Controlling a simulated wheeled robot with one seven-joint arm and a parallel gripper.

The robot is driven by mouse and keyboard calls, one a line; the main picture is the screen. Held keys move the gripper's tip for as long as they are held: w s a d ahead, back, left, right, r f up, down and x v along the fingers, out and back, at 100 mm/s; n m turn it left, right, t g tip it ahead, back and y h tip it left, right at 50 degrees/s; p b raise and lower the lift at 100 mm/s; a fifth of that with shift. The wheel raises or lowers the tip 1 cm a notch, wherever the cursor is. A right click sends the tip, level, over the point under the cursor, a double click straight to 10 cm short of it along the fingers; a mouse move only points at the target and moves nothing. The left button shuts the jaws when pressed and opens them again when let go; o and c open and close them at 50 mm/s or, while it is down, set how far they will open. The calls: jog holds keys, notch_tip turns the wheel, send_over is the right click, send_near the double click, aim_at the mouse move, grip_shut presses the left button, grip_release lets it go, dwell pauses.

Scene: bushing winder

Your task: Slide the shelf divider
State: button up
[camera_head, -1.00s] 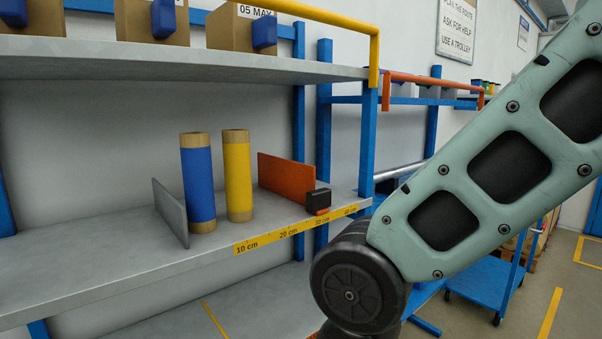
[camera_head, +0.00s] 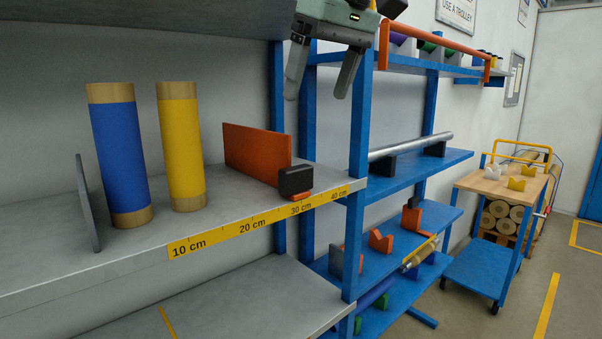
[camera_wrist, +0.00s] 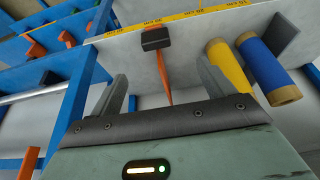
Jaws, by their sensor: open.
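The orange shelf divider (camera_head: 257,152) stands upright on the grey shelf (camera_head: 225,222), with a black block (camera_head: 295,180) at its front end near the 30 cm mark of the yellow scale (camera_head: 245,227). My gripper (camera_head: 318,88) is open and empty, above and to the right of the divider, with its fingers pointing down. In the wrist view the divider (camera_wrist: 163,78) and its black block (camera_wrist: 155,39) lie beyond the gap between the open fingers (camera_wrist: 168,88), apart from them.
A blue roll (camera_head: 119,155) and a yellow roll (camera_head: 181,147) stand left of the divider, beside a grey plate (camera_head: 88,203). A blue post (camera_head: 358,150) rises at the shelf's right end. An upper shelf (camera_head: 140,22) hangs above. The shelf between yellow roll and divider is clear.

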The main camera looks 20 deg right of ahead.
aim_at(297, 167)
jog(key=x, duration=1.1)
jog(key=p+x, duration=0.1)
jog(key=x, duration=0.4)
jog(key=shift+w+d+f, duration=0.1)
jog(key=shift+w+d, duration=0.25)
jog(key=shift+w, duration=0.15)
jog(key=shift+c, duration=0.3)
